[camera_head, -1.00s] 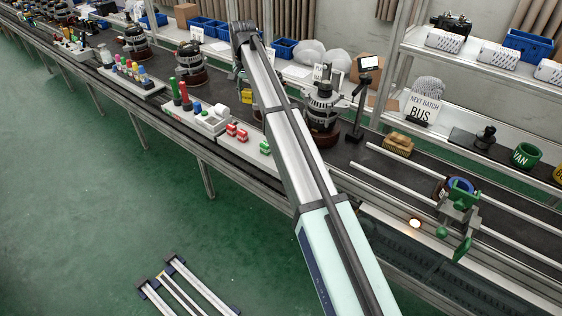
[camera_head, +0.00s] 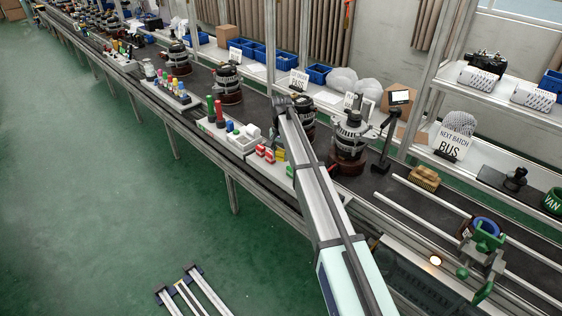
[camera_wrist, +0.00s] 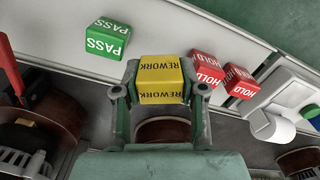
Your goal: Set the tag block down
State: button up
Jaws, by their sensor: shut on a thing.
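The yellow REWORK tag block (camera_wrist: 160,80) is between the two fingers of my gripper (camera_wrist: 160,92) in the wrist view, gripped from both sides. In the head view the yellow block (camera_head: 281,155) shows beside my arm, which hides most of the gripper. The block is over or at the white strip (camera_wrist: 165,30) at the line's front, between the green PASS block (camera_wrist: 107,39) and two red HOLD blocks (camera_wrist: 208,66). I cannot tell whether it touches the strip.
A white fixture (camera_wrist: 275,115) stands beyond the HOLD blocks. A dark alternator (camera_wrist: 25,140) with a red handle is at the left of the wrist view. Bare strip lies between the PASS and HOLD blocks. A small monitor on a stand (camera_head: 400,98) is on the line.

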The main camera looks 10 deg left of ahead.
aim_at(281, 168)
jog(key=shift+f+p, duration=0.5)
jog(key=shift+f, duration=1.8)
jog(key=shift+f, duration=0.15)
jog(key=o, duration=0.8)
jog(key=shift+c, duration=0.2)
notch_tip(281, 168, up, 12)
jog(key=b, duration=0.3)
jog(key=shift+r, duration=0.2)
